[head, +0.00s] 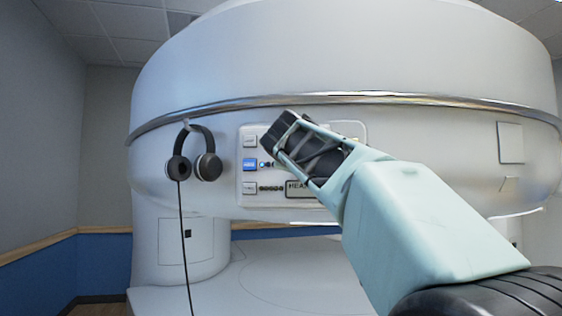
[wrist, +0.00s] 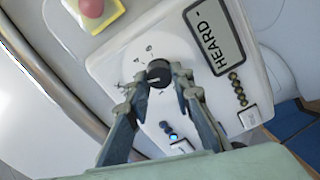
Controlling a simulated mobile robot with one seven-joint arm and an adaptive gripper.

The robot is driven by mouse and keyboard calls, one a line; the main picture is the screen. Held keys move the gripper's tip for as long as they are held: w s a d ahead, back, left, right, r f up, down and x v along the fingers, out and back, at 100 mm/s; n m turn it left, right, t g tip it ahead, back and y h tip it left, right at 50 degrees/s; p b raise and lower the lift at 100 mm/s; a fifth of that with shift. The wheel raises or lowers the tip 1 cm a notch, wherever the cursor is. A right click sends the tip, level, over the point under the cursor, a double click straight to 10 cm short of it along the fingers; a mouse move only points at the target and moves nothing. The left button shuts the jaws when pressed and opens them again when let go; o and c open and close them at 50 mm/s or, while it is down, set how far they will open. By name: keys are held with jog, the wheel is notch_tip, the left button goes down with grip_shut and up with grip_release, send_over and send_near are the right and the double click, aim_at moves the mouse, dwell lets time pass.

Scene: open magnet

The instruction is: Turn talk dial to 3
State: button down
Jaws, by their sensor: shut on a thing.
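The talk dial (wrist: 158,72) is a small round black knob on a white control panel (wrist: 112,68) in the wrist view. Small marks surround it, but I cannot read the numbers or tell which one it points to. My gripper (wrist: 156,80) has one finger on each side of the dial and is shut on it. In the head view my gripper (head: 275,137) is in front of the panel (head: 247,202) and hides the dial.
A display (wrist: 213,38) reads "HEARD -". Lights and a lit blue button (head: 250,165) are near the dial. A red button on yellow (wrist: 91,8) is beside the panel. Headphones (head: 208,165) hang left of the panel on the white magnet housing (head: 330,60).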

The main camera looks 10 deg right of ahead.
dwell(0.3)
jog(key=c, duration=1.7)
grip_release()
